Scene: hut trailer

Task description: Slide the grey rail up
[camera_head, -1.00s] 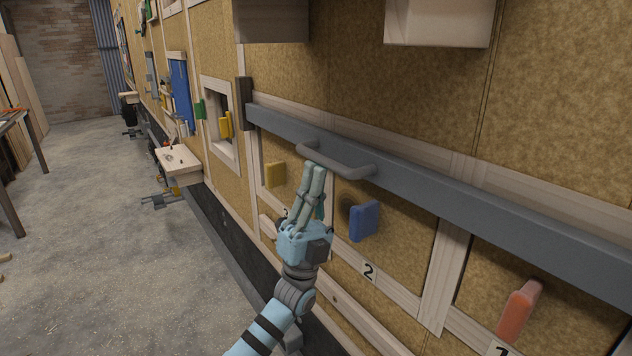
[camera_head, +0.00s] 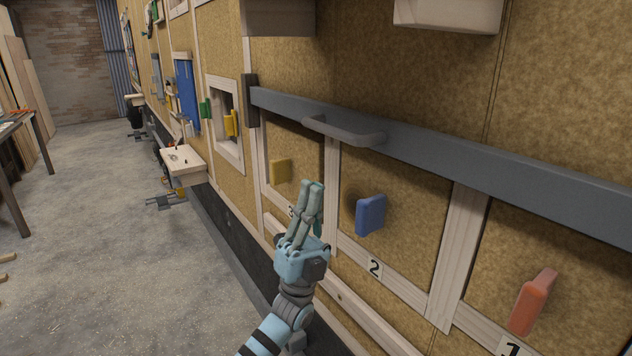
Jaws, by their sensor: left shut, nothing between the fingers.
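The grey rail (camera_head: 440,157) runs along the wall above several numbered panels, from a dark post at its left end to the right edge of the picture. Its grey bar handle (camera_head: 343,131) stands out from it near the left end. My left gripper (camera_head: 313,185) is shut and empty, below the handle and apart from it, fingers pointing up. It is in front of the panels between the yellow and blue knobs. My right gripper is not in view.
A yellow knob (camera_head: 280,171), a blue knob (camera_head: 370,215) and a red knob (camera_head: 533,302) stick out below the rail. A pale box (camera_head: 450,14) juts from the wall above. A small shelf (camera_head: 184,165) juts out farther left. The floor on the left is mostly clear.

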